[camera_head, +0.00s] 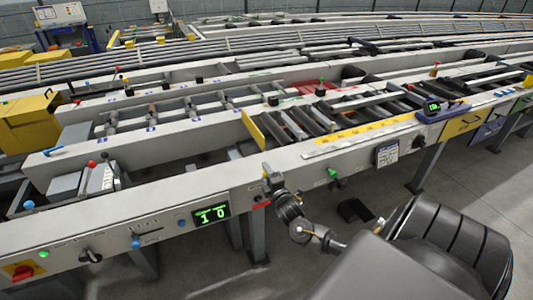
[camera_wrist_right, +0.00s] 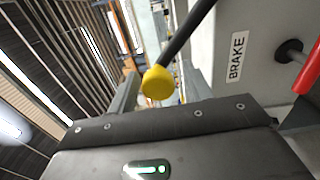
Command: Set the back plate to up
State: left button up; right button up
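I cannot tell for sure which part is the back plate; an upright yellow plate (camera_head: 253,130) stands at the left end of the dark rollers in the head view. My right gripper (camera_head: 274,184) is at the table's front rail, left of the green knob. In the right wrist view a black lever with a yellow knob (camera_wrist_right: 158,82) is close in front of the gripper body (camera_wrist_right: 170,130). My left gripper is not in view.
A red handle (camera_wrist_right: 308,72) is beside a BRAKE label (camera_wrist_right: 237,57). The front rail carries a green display (camera_head: 211,214), a green knob (camera_head: 333,174) and a black rotary knob (camera_head: 90,256). A yellow scale strip (camera_head: 370,133) runs along the rollers. The floor in front is open.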

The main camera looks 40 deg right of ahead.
jog(key=shift+a, duration=0.1)
jog(key=shift+s+a+f, duration=0.1)
jog(key=shift+s+a, duration=0.05)
jog(key=shift+s, duration=0.15)
jog(key=b+v, duration=0.1)
jog(key=v, duration=0.9)
jog(key=shift+s, duration=0.1)
